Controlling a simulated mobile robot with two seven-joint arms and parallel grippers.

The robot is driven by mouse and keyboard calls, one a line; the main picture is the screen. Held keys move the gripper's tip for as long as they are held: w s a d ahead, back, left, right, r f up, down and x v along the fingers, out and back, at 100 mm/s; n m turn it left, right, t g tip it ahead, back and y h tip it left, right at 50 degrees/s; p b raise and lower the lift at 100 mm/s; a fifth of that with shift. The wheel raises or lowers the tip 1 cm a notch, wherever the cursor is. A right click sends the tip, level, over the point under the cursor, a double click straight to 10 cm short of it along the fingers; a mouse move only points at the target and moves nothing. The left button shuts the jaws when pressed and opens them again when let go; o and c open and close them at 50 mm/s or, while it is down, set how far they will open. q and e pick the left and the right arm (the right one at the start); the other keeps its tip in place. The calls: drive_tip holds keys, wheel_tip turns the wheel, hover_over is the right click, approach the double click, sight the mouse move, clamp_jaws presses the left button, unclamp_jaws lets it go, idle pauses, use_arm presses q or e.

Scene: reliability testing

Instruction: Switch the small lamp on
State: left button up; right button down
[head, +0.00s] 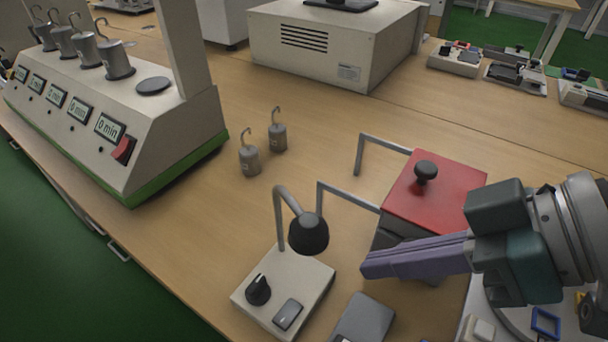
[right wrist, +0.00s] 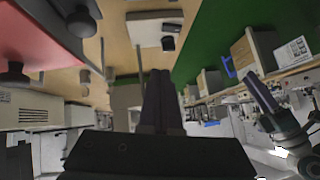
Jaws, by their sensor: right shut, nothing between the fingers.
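The small lamp has a cream base (head: 312,273), a bent grey stem and a black shade (head: 309,234), with no glow visible. On its base are a black knob (head: 258,290) and a grey rocker switch (head: 288,314). My right gripper (head: 368,267) has purple fingers, shut and empty, pointing left above the table, right of the lamp and apart from it. Its dark fingers also show in the right wrist view (right wrist: 160,95). My left gripper (right wrist: 262,92) appears only in the right wrist view, at the right; its jaw opening is unclear.
A red-topped box (head: 440,190) with a black knob and metal bars stands beside my right gripper. A grey block (head: 362,320) lies right of the lamp. Two hooked weights (head: 249,160) stand behind it. A timer console (head: 120,130) stands at left. The wooden table is clear between.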

drive_tip(key=b, duration=0.3)
approach(283, 296)
drive_tip(key=w+a, duration=0.2)
drive_tip(key=shift+w+a+r, duration=0.1)
drive_tip(key=shift+a+r, duration=0.1)
drive_tip(key=shift+a, duration=0.15)
drive_tip(key=f, duration=0.3)
drive_tip(key=shift+s+a+f, duration=0.1)
drive_tip(key=shift+s+a, duration=0.1)
drive_tip(key=shift+s, duration=0.1)
drive_tip(key=shift+f, duration=0.25)
